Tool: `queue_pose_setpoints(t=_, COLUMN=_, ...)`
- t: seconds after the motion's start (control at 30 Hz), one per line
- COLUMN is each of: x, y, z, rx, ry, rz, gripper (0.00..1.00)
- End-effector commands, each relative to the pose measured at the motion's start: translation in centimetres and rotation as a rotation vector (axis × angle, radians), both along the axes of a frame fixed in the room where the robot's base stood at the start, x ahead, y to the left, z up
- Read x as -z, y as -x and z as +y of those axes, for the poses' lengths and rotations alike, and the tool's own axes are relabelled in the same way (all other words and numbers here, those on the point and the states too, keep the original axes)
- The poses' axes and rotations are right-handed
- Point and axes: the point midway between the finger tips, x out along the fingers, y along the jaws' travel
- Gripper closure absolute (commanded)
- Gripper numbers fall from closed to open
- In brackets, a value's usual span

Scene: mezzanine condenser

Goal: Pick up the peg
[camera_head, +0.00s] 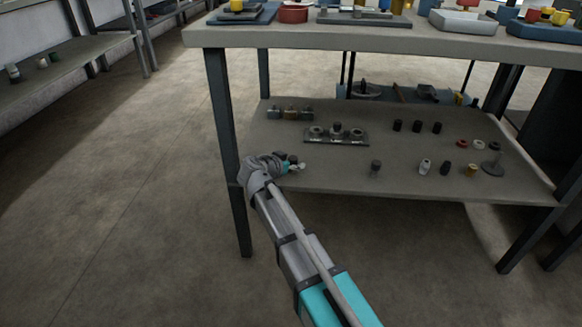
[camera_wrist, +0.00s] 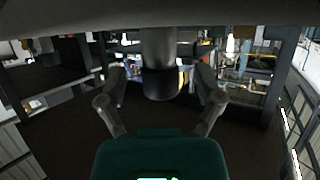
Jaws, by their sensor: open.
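A peg-like cylinder (camera_wrist: 160,68), grey with a wide dark band at its lower end in the picture, shows in the middle of the wrist view. It extends from the grey surface along the top of that view. My gripper (camera_wrist: 161,80) is open, with one finger on each side of the cylinder and visible gaps between. In the head view my gripper (camera_head: 296,166) is over the front left part of the lower shelf (camera_head: 330,178). My wrist partly hides what is there, so I cannot clearly tell the cylinder in that view.
A holder block (camera_head: 335,136) with round pieces stands mid-shelf. Dark cylinders (camera_head: 417,127) stand behind right, and a lone one (camera_head: 375,167) stands to the right of my gripper. The tabletop (camera_head: 400,38) is above, and a table leg (camera_head: 222,110) is close left of my arm.

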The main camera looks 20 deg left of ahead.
Motion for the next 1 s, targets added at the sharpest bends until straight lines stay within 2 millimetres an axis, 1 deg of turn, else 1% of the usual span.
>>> queue_pose_setpoints(t=0.57, x=0.06, y=-0.16, z=-0.03, rx=-0.001, ry=0.000, rz=0.000, gripper=0.15)
queue_pose_setpoints(t=0.6, x=0.07, y=-0.16, z=-0.02, rx=-0.001, ry=0.000, rz=0.000, gripper=0.19)
queue_pose_setpoints(t=0.67, x=0.07, y=-0.16, z=-0.02, rx=-0.001, ry=0.000, rz=0.000, gripper=0.30)
queue_pose_setpoints(t=0.7, x=0.07, y=-0.16, z=-0.02, rx=-0.001, ry=0.000, rz=0.000, gripper=0.37)
queue_pose_setpoints(t=0.97, x=0.06, y=-0.15, z=-0.01, rx=-0.001, ry=0.000, rz=0.000, gripper=0.86)
queue_pose_setpoints(t=1.0, x=0.07, y=-0.15, z=-0.01, rx=-0.001, ry=0.000, rz=0.000, gripper=0.93)
